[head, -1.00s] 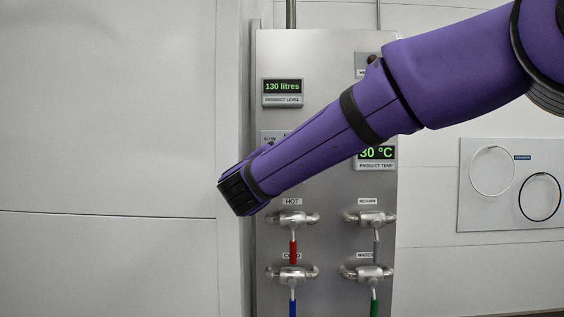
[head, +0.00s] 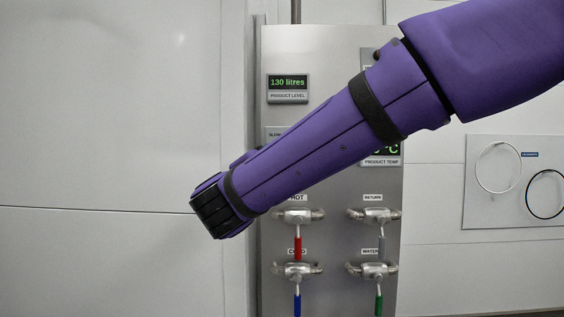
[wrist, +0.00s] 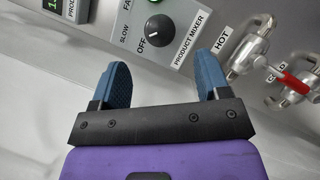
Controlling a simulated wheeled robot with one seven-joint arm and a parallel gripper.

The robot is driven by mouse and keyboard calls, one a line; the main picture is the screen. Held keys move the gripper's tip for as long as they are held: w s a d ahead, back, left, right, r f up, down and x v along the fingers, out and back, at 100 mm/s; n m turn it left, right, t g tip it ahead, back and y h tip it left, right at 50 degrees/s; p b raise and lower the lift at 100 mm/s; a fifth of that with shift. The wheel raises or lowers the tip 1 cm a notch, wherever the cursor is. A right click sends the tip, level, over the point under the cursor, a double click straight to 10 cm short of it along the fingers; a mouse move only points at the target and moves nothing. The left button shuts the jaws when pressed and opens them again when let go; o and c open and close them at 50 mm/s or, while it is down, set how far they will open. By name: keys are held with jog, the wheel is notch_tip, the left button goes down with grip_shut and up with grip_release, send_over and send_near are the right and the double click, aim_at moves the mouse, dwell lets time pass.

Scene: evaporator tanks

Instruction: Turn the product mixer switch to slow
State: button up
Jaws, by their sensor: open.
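The product mixer switch (wrist: 158,28) is a round black knob on a grey plate labelled OFF, SLOW and FAST at the top of the wrist view. My gripper (wrist: 163,74) is open and empty. Its two blue fingers are spread apart just below the mixer plate in the wrist view, one to each side of the knob, and do not touch it. In the head view my purple arm covers the knob; only the plate's left corner (head: 273,134) with SLOW shows.
A HOT valve (head: 298,215) with a red handle, a RETURN valve (head: 375,215) and more valves lie below the mixer plate. The product level display (head: 288,83) reads 130 litres. A blank wall (head: 110,120) lies to the left.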

jog(key=shift+v, duration=1.35)
jog(key=s+d+f+m+g, duration=0.2)
jog(key=s+d+m+g, duration=0.15)
jog(key=d, duration=0.65)
jog(key=s+d+f+m+g+h, duration=0.1)
jog(key=s+d+f+m+g, duration=0.2)
jog(key=d, duration=0.6)
jog(key=s+d+f+m+g, duration=0.2)
jog(key=d+m+g, duration=0.25)
jog(key=d, duration=0.55)
jog(key=s+d+f+m+g+y, duration=0.1)
jog(key=s+f+m+y, duration=0.3)
jog(key=s, duration=0.4)
jog(key=s+d+f+m+g+y, duration=0.1)
jog(key=s+d+f+m+y, duration=0.2)
jog(key=s, duration=0.5)
jog(key=shift+f+m+g+y, duration=0.3)
jog(key=shift+f+m+y, duration=0.4)
jog(key=shift+m, duration=0.4)
